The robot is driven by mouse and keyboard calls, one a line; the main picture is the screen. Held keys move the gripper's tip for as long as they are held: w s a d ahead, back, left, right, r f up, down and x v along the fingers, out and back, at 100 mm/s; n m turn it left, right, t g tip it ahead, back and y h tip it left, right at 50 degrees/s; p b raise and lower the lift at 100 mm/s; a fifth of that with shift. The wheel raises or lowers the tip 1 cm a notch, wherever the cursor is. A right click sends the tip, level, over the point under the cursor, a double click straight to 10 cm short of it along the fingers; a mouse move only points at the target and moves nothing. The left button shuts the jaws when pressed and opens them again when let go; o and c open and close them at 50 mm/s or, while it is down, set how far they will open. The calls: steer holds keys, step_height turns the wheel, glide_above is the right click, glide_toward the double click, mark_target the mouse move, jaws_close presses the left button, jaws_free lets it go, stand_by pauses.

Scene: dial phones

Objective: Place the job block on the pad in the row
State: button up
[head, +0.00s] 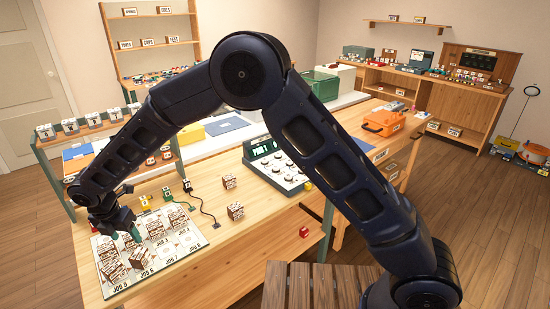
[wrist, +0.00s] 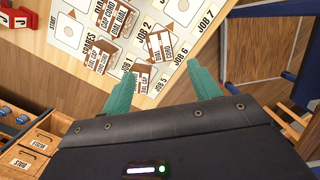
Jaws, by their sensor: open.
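The white board (head: 195,246) with printed job labels lies at the table's front left. Several brown-and-white lettered blocks (head: 142,258) stand on it; which one is the job block I cannot tell. Empty round-marked pads show by the JOB 7 and JOB 8 labels. My gripper (head: 124,236) is open above the board, partly hidden by my arm. In the wrist view its teal fingers (wrist: 164,84) are spread. A block (wrist: 146,76) shows just beyond and between the fingertips, and another block (wrist: 160,46) lies farther off near JOB 6. Neither visibly touches the fingers.
Two loose lettered blocks, one nearer (head: 236,211) and one farther (head: 228,181), stand right of the board. A dial console (head: 277,165) is behind them. Small yellow, green and black pieces with cords lie behind the board.

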steer(key=w+d+r+m, duration=0.5)
steer(key=w+d+r, duration=0.4)
steer(key=w+d, duration=0.3)
steer(key=w+d+r+m, duration=0.6)
steer(key=w+d+r, duration=0.3)
steer(key=w+d, duration=0.3)
steer(key=w+d+r+m, duration=0.2)
steer(key=d+r, duration=0.1)
steer(key=d, duration=0.3)
steer(key=w+d+r+m, duration=0.2)
steer(key=w+d, duration=0.1)
steer(key=d, duration=0.4)
steer(key=s+d+r+m+t, duration=0.1)
steer(key=d+r+m, duration=0.3)
steer(key=d, duration=0.8)
steer(key=s+d+r+m+t, duration=0.1)
steer(key=d+m, duration=0.5)
steer(key=d, duration=0.5)
steer(key=s+d+f+m, duration=0.2)
steer(key=s+d+m, duration=0.9)
steer(key=d, duration=0.7)
steer(key=s, duration=0.3)
steer(key=shift+f+t, duration=0.15)
steer(key=shift+t, duration=0.25)
